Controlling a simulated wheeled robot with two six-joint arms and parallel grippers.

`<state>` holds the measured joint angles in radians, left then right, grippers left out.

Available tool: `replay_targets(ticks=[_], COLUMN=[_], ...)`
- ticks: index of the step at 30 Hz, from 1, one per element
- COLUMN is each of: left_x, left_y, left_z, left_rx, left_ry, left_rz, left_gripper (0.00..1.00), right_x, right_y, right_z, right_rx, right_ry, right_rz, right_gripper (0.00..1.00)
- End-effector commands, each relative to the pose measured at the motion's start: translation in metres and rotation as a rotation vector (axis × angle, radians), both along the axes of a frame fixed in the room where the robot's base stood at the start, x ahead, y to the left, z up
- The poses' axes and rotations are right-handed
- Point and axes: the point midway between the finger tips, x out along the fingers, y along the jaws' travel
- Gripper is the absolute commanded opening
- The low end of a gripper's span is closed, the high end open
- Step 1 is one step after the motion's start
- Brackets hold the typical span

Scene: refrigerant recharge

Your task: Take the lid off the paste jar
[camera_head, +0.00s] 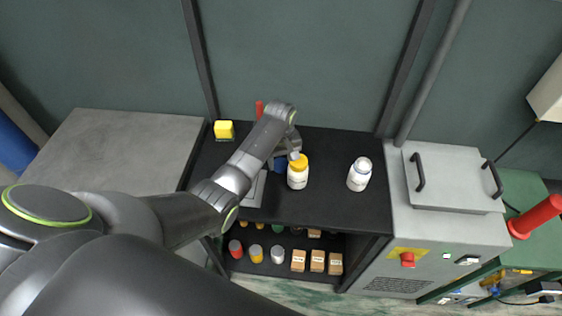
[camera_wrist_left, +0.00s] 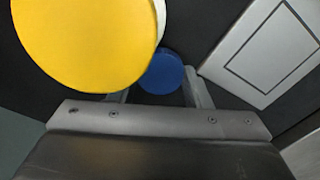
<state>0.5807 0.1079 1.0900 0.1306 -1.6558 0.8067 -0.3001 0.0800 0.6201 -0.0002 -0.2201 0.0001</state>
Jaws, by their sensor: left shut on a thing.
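A blue round lid (camera_wrist_left: 162,72) shows between the two fingers of my left gripper (camera_wrist_left: 158,92) in the left wrist view. The fingers are shut on it. In the head view, a small blue jar (camera_head: 280,164) shows partly beneath my left gripper (camera_head: 288,155), on the dark bench. I cannot tell whether the lid sits on the jar or is raised, as the gripper hides much of it. My right gripper is not in view.
A white bottle with a yellow cap (camera_head: 298,173) stands close beside the gripper; its cap (camera_wrist_left: 85,40) fills the wrist view's left. A white bottle (camera_head: 360,175) stands further right. A flat grey device (camera_head: 256,190) lies left. A yellow block (camera_head: 224,130) is at the back.

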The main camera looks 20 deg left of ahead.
Motion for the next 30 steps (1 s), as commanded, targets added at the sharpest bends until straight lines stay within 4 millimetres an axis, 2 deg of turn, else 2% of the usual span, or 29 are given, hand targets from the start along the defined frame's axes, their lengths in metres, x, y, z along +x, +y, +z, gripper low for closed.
replay_targets(ticks=[3,14,15,16,25,30], left_x=[0.000,0.000,0.000,0.000,0.000,0.001], left_y=[0.000,0.000,0.000,0.000,0.000,0.000], left_z=[-0.008,-0.012,-0.011,-0.011,-0.009,0.005], left_rx=[0.000,-0.001,0.000,0.000,0.000,0.000], left_ry=[0.000,-0.001,-0.001,-0.001,-0.001,-0.004], left_rz=[0.000,0.000,0.000,0.000,0.000,0.000], left_gripper=[0.17,0.17,0.49,0.53,0.53,0.53], right_x=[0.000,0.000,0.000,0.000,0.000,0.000], right_y=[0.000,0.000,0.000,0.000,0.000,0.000], right_z=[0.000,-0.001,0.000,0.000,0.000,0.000], right_rx=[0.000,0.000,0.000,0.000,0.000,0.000], right_ry=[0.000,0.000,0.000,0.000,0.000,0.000], right_rz=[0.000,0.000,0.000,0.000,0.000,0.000], right_gripper=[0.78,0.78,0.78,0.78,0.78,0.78])
